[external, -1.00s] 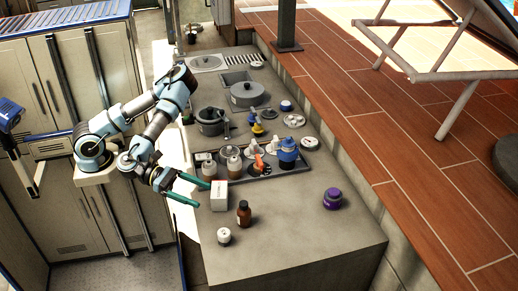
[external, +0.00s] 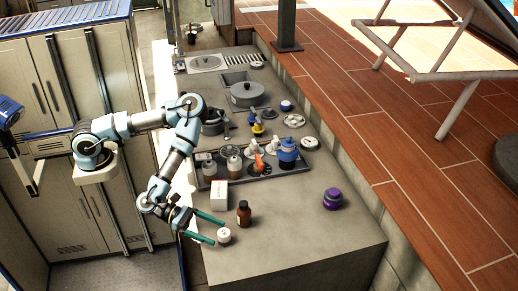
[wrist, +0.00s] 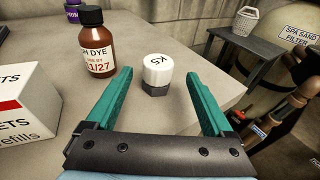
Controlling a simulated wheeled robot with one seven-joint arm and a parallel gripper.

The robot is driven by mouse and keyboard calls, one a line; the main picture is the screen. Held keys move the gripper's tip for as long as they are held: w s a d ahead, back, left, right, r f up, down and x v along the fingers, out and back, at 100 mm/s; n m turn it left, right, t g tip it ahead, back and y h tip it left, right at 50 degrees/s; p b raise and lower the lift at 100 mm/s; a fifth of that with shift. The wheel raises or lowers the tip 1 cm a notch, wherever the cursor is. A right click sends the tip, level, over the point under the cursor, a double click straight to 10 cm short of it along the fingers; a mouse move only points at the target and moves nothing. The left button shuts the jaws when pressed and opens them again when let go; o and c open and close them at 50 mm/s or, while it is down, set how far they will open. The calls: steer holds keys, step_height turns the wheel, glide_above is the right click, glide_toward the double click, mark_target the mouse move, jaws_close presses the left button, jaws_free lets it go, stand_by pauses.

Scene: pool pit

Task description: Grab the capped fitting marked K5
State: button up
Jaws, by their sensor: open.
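The capped fitting marked K5 (wrist: 158,72) has a white cap over a dark grey hexagonal base. It stands upright on the counter near its edge, and it also shows in the external view (external: 224,236). My gripper (wrist: 156,82) is open, with green fingers spread to either side of the fitting's line. In the wrist view the fitting appears ahead, between the fingertips. In the external view my gripper (external: 219,232) reaches low over the counter's left edge beside the fitting. I cannot tell whether a finger touches it.
A brown dye bottle (wrist: 97,45) stands close on the left of the fitting. A white box (wrist: 25,102) is further left. A purple-lidded jar (external: 332,199) stands to the right on the counter (external: 290,245). A tray (external: 306,165) of several parts lies behind.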

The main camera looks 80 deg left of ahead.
mark_target(230, 237)
steer(key=shift+x, duration=1)
steer(key=p+x, duration=0.1)
steer(key=x, duration=0.1)
steer(key=p+x, duration=0.1)
steer(key=x, duration=0.1)
steer(key=shift+w+d+r+p, duration=0.1)
steer(key=shift+w+r+p, duration=0.05)
steer(key=shift+w+p, duration=0.25)
steer(key=shift+w+d+f, duration=0.15)
steer(key=shift+w+f, duration=0.05)
steer(key=shift+w, duration=0.05)
jaws_close()
